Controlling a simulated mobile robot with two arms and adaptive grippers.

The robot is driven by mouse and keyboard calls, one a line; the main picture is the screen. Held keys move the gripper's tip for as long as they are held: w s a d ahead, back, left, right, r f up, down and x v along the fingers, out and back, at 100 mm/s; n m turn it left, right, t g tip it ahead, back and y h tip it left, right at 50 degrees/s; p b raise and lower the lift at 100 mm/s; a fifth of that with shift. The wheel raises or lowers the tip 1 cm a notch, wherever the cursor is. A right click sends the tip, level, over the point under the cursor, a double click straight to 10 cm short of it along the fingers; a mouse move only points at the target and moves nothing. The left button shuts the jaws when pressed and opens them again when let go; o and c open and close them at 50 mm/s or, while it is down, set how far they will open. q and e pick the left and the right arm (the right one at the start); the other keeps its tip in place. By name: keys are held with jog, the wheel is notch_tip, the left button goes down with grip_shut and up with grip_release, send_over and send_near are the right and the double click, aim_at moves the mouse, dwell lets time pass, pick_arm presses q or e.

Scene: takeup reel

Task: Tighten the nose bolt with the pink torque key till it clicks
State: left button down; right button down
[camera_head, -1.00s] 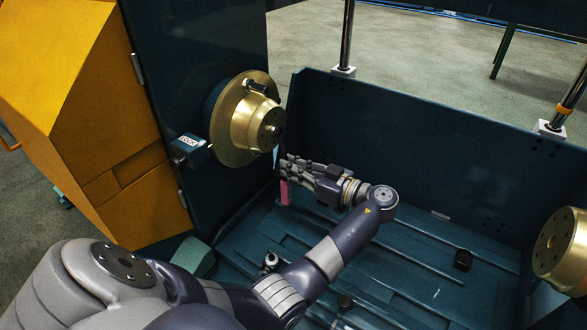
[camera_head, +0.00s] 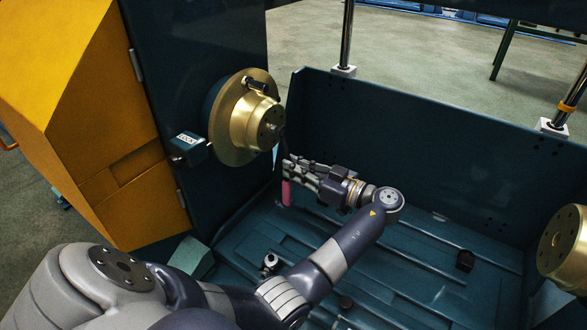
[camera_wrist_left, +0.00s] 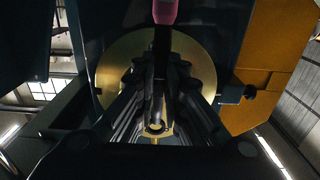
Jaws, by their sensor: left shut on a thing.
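The pink torque key's handle (camera_head: 287,192) hangs below my left gripper (camera_head: 288,167), which is shut on the key. The key's dark upper part reaches up toward the face of the brass hub (camera_head: 257,121) on the dark panel. In the left wrist view the pink handle (camera_wrist_left: 165,10) is at the top and the dark shaft runs down between the fingers to a brass-coloured ring (camera_wrist_left: 155,128). The nose bolt is near the hub's front centre, too small and dark to make out. I cannot tell whether the key sits fully on it. My right gripper is not in view.
A small labelled lock box (camera_head: 187,148) sits left of the hub. A second brass hub (camera_head: 566,245) is at the right edge. The teal trough (camera_head: 400,270) holds small dark loose parts (camera_head: 465,260). A yellow housing (camera_head: 90,120) stands at the left.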

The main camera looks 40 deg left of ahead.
pick_arm(q)
jog(key=d, duration=0.1)
jog(key=d+b, duration=0.1)
jog(key=d, duration=0.3)
jog(key=shift+w+r+b, duration=0.1)
jog(key=shift+w+b, duration=0.2)
jog(key=shift+b, duration=0.1)
dwell(0.5)
